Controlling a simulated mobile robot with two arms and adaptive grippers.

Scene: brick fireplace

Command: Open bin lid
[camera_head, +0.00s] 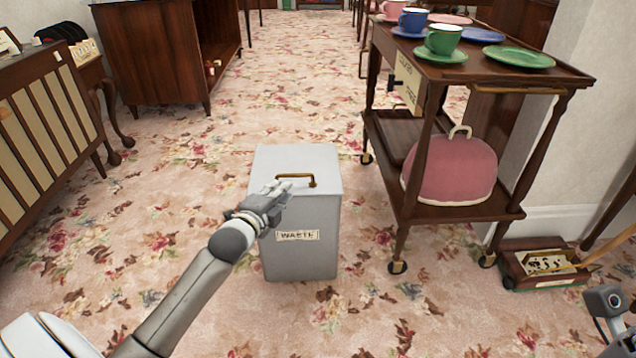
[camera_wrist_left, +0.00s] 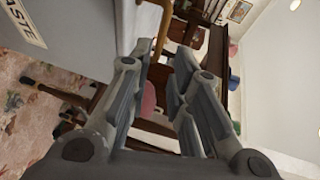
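A light grey bin (camera_head: 300,244) with a "WASTE" label stands on the carpet, its flat lid (camera_head: 280,158) shut. A brass handle (camera_head: 312,181) arches over the lid and also shows beyond the fingertips in the left wrist view (camera_wrist_left: 164,22). My left gripper (camera_head: 284,189) is at the near left part of the lid, by the handle. In the left wrist view its fingers (camera_wrist_left: 158,70) are apart with nothing clearly held between them. I cannot tell whether they touch the handle. Part of what looks like my right gripper (camera_head: 608,303) shows at the lower right edge; its fingertips are not clear.
A wooden trolley (camera_head: 440,68) with cups, plates and a pink tea cosy (camera_head: 452,168) stands close to the bin's right. A small wooden box (camera_head: 541,265) lies at the right. A slatted wooden cabinet (camera_head: 45,130) is at the left. The carpet left of the bin is clear.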

